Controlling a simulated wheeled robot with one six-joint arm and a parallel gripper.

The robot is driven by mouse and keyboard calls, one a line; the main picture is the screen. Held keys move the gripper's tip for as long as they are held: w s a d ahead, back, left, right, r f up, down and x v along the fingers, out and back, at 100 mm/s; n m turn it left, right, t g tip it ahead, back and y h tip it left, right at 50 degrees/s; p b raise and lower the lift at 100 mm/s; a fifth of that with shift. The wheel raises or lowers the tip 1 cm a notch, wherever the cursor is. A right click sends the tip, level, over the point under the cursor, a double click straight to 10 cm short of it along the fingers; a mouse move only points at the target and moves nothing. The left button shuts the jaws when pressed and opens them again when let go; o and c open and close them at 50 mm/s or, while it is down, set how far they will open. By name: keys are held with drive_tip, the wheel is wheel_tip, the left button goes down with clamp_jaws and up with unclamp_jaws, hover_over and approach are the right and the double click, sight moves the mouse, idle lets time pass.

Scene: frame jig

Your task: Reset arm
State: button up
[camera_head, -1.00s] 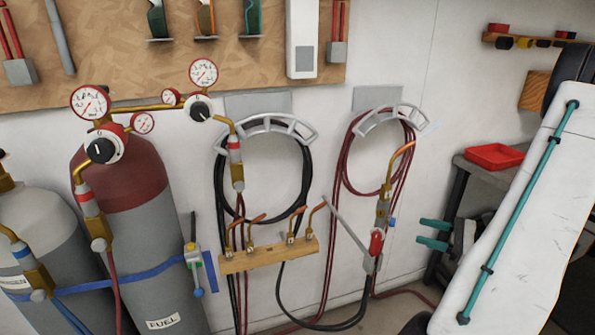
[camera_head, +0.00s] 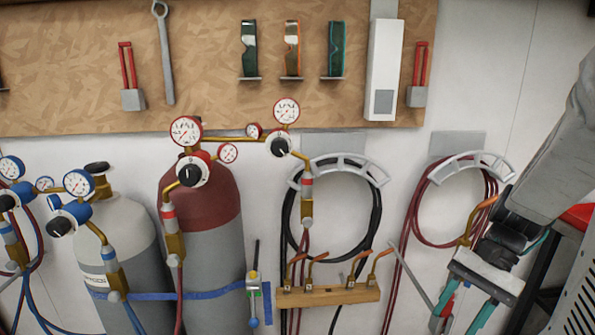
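My gripper (camera_head: 462,318) is at the lower right, pointing down, with its two teal fingers apart and nothing seen between them. It overlaps the hanging torch (camera_head: 480,208) in the picture, hiding much of its body. I cannot tell whether they touch. The torch's copper tip shows beside my wrist, and a bit of its red part shows by the left finger.
A wooden rack (camera_head: 330,297) holds several copper tips left of my gripper. Hoses hang on grey wall hooks (camera_head: 338,170). A red-topped fuel cylinder (camera_head: 200,200) and a grey cylinder (camera_head: 120,215) with gauges stand left. A tool board (camera_head: 210,60) hangs above.

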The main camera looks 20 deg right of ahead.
drive_tip(key=s+a+r+n+t+h, duration=0.2)
drive_tip(key=a+r+n+h, duration=0.5)
drive_tip(key=a+r+n, duration=0.2)
drive_tip(key=a+n, duration=0.2)
drive_tip(key=a, duration=0.2)
drive_tip(key=shift+s+a+r+t, duration=0.2)
drive_tip(key=shift+s+r+t, duration=0.2)
drive_tip(key=shift+d, duration=0.1)
idle(1.0)
